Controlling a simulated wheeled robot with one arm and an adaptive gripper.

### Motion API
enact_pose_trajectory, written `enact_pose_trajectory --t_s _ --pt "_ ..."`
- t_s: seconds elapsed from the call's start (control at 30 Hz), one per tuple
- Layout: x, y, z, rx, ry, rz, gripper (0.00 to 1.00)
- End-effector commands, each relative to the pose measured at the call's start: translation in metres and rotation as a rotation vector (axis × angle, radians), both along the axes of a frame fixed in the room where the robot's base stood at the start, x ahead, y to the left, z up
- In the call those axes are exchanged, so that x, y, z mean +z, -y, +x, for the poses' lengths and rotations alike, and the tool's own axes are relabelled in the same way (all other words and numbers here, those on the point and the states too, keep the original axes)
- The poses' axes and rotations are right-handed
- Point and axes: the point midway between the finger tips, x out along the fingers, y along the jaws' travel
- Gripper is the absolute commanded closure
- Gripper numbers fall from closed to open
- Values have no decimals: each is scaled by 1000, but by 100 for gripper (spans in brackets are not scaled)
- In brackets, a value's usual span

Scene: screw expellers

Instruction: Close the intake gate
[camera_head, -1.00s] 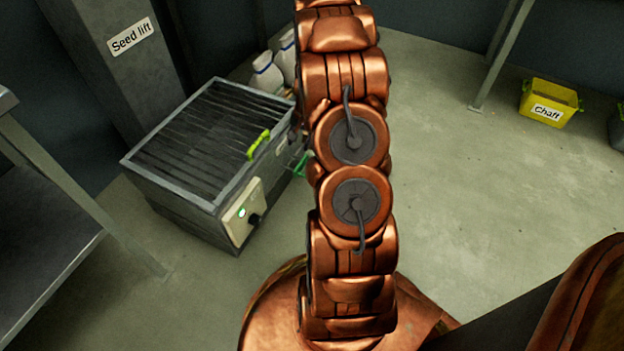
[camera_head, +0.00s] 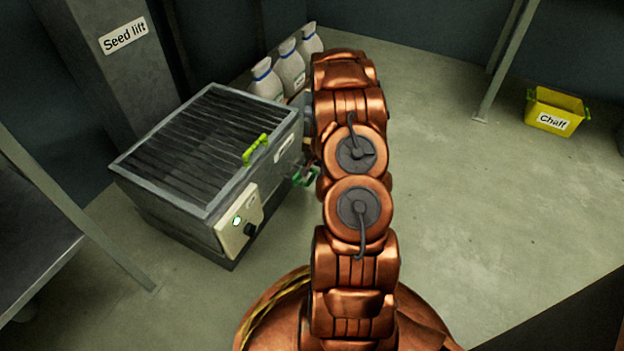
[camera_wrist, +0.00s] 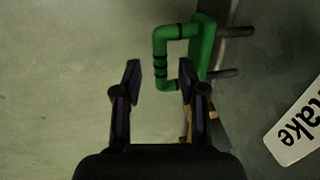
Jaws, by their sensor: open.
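A green handle (camera_wrist: 183,55) with black bands sticks out from a grey metal wall in the wrist view. A white label (camera_wrist: 296,125) ending in "take" is on the wall to its right. My gripper (camera_wrist: 159,78) is open and empty, its fingertips near the handle's lower part; I cannot tell whether they touch. The right fingertip overlaps the handle's lower bar in the picture. In the head view the green handle (camera_head: 306,176) shows at the right side of the grey slatted-top machine (camera_head: 150,188), partly behind my arm.
The machine has a lime handle (camera_head: 255,148) on top and a control box (camera_head: 238,219) with a lit green light. White sacks (camera_head: 291,70) stand behind it. A yellow "Chaff" bin (camera_head: 555,109) is at the right. A bench (camera_head: 35,235) is at the left.

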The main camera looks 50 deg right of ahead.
Motion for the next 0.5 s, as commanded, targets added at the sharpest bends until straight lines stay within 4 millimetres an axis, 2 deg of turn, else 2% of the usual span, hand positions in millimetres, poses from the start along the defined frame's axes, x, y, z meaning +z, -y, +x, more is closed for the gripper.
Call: enact_pose_trajectory --t_s 0.03,0.1,0.4,0.5 --pt "-10 0 1 0 0 0 59" --pt "-14 0 2 -1 0 -1 59" --pt "-16 0 4 -1 1 -1 59" --pt "-16 0 4 0 2 -2 67"
